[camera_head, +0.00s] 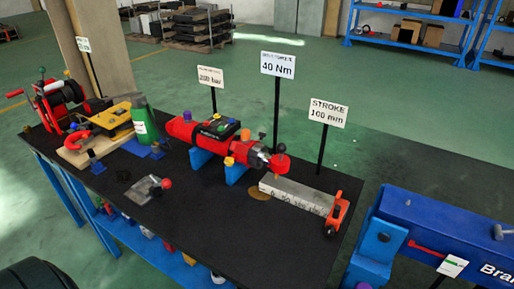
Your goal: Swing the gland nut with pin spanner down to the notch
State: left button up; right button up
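A red hydraulic cylinder (187,130) lies on blue supports (200,158) on the black-topped bench. The grey gland nut (258,154) is at its right end. A red part with a round knob (281,150) stands at that end and looks like the pin spanner; its exact joint with the nut is too small to make out. I cannot pick out the notch. A grey bar (297,194) with a red end piece (338,213) lies to the right of the nut, close to the bench edge. Neither of my grippers is in view.
Signs on black posts, including a 40 Nm sign (278,64) and a STROKE 100 mm sign (328,112), stand behind the cylinder. A grey plate with a red knob (150,189) lies in front. A green bottle (142,120) stands left. The bench's front middle is bare.

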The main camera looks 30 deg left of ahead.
aim_at(254, 154)
jog(key=k+u, duration=0.1)
jog(key=u, duration=0.85)
